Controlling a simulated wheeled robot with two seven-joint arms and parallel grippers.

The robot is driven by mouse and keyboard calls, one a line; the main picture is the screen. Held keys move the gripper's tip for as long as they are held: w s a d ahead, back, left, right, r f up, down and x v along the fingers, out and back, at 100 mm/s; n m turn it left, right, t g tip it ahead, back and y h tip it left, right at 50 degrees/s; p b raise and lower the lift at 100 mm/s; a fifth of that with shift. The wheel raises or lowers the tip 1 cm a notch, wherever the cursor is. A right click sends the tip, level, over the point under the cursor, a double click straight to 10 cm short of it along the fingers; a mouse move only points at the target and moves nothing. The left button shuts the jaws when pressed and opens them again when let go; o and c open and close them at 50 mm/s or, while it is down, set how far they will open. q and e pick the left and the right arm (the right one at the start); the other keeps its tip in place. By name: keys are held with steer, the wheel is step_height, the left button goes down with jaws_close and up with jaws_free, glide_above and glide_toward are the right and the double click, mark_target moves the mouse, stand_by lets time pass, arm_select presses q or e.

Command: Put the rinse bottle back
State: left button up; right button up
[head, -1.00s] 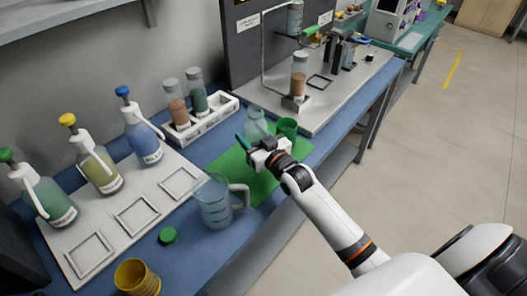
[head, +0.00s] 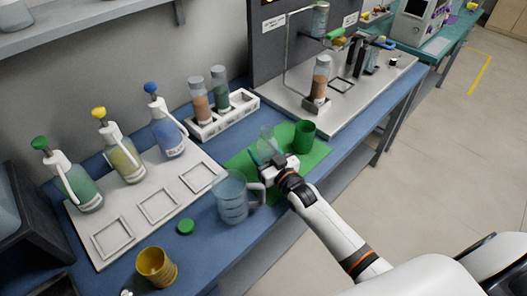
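Three squeeze bottles with bent spouts stand upright at the back of a white board (head: 130,196): one with green liquid and a green cap (head: 80,190), one with yellow (head: 122,160) and one with blue (head: 168,137). Their labels are too small to read, so I cannot tell which is the rinse bottle. My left gripper is not in view.
Empty square outlines mark the board's front. A clear jug (head: 232,205) stands close left of my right gripper, and a green cup (head: 304,134) right of it. A green lid (head: 185,226), yellow cup (head: 156,267) and white rack (head: 224,116) of tubes are on the blue bench.

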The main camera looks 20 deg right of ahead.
steer(key=shift+f, duration=0.1)
steer(key=o, duration=1.2)
steer(key=shift+o, duration=0.2)
steer(key=shift+s, duration=0.35)
steer(key=s, duration=0.3)
steer(key=s+d, duration=0.1)
steer(key=s, duration=0.3)
steer(key=s+d, duration=0.1)
steer(key=s, duration=0.3)
steer(key=shift+s+b, duration=0.15)
steer(key=shift+b, duration=0.25)
